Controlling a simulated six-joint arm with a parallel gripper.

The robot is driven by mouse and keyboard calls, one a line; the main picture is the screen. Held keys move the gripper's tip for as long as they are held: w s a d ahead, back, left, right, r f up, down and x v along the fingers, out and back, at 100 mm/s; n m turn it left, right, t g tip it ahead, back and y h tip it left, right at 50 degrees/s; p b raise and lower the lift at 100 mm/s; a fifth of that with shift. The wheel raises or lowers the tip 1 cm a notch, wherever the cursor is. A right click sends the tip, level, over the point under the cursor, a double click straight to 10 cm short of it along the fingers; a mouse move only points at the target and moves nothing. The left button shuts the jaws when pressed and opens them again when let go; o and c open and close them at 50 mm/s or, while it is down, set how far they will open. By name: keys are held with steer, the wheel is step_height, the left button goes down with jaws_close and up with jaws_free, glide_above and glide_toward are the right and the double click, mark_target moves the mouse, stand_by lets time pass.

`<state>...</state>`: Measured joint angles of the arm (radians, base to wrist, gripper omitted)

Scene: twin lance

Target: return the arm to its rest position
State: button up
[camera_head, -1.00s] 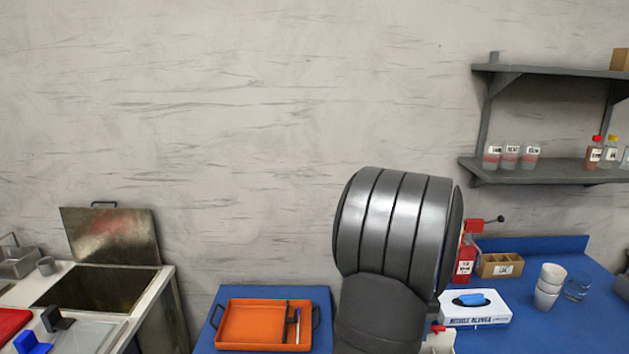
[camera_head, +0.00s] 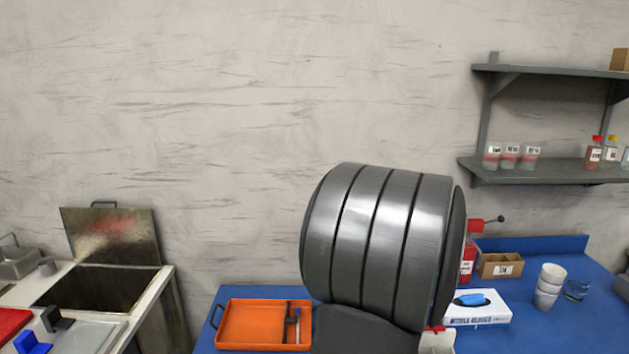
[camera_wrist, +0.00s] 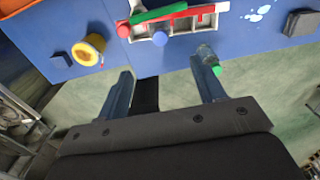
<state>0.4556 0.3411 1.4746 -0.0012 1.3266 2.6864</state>
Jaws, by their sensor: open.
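My arm (camera_head: 385,245) fills the lower middle of the head view as a thick grey ribbed link. It hides part of the bench behind it. My gripper (camera_wrist: 164,86) shows only in the wrist view. Its two blue-grey fingers stand wide apart with nothing held between them. They lie in the picture across the front edge of a blue bench (camera_wrist: 150,62), with greenish floor beyond and below. A small clear vial with a green cap (camera_wrist: 210,60) appears by the tip of the right finger; I cannot tell whether they touch.
In the wrist view, a white rack (camera_wrist: 196,22) with red and green tubes and a yellow round container (camera_wrist: 88,49) sit on the bench. In the head view, an orange tray (camera_head: 250,325), a glove box (camera_head: 478,310) and stacked cups (camera_head: 548,285) flank my arm. A shelf (camera_head: 545,171) hangs right.

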step_height(320, 180, down, 14)
steer(key=shift+r, duration=0.15)
step_height(320, 180, up, 8)
steer(key=shift+f, duration=0.1)
steer(key=s+d+n, duration=0.1)
steer(key=d+n, duration=0.5)
steer(key=d, duration=0.5)
steer(key=shift+r+n, duration=0.3)
steer(key=shift+r, duration=0.15)
